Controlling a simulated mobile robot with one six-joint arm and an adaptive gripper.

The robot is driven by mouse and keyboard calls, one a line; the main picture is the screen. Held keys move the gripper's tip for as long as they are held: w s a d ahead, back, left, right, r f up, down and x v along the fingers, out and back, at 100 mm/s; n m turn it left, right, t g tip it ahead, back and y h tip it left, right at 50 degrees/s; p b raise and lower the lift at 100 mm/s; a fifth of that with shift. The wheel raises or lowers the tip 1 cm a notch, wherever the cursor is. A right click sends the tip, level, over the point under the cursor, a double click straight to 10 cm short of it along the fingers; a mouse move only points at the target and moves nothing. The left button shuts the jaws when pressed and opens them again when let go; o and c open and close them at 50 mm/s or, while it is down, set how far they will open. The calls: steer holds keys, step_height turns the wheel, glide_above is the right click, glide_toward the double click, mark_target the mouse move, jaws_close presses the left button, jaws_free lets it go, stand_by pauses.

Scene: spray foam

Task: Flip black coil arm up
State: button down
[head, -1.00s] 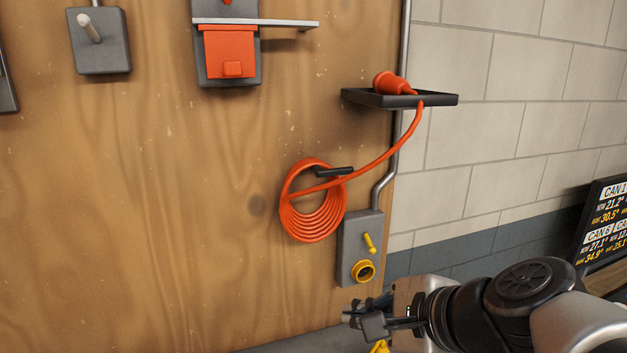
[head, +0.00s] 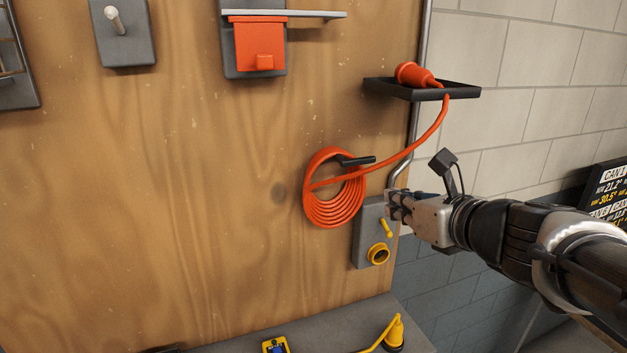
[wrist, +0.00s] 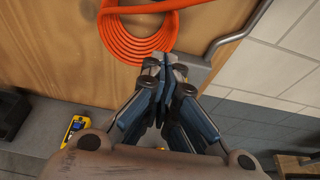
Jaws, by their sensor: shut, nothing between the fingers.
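The black coil arm (head: 357,161) sticks out from the wooden board, lying roughly level across the upper part of the coiled orange cable (head: 334,212). The cable hangs around the arm, and one length runs up to the right to an orange plug (head: 413,75) on a black shelf. My gripper (head: 390,205) is shut and empty, to the lower right of the coil, in front of the grey box. In the wrist view my fingertips (wrist: 170,62) are together just below the coil (wrist: 137,35). The black arm is not clear in the wrist view.
The grey box (head: 365,240) with a yellow lever (head: 386,228) and a yellow round socket (head: 378,253) is beside my gripper. The black shelf (head: 421,90) juts out above. A metal pipe (head: 412,135) runs along the board's right edge. A yellow device (head: 275,346) lies on the ledge below.

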mark_target(356, 159)
steer(key=b+x, duration=0.2)
steer(key=x, duration=0.7)
step_height(356, 159, up, 4)
steer(key=p, duration=0.2)
steer(key=shift+w+a+f+p, duration=0.1)
steer(key=shift+w+p, duration=0.05)
steer(key=shift+p, duration=0.15)
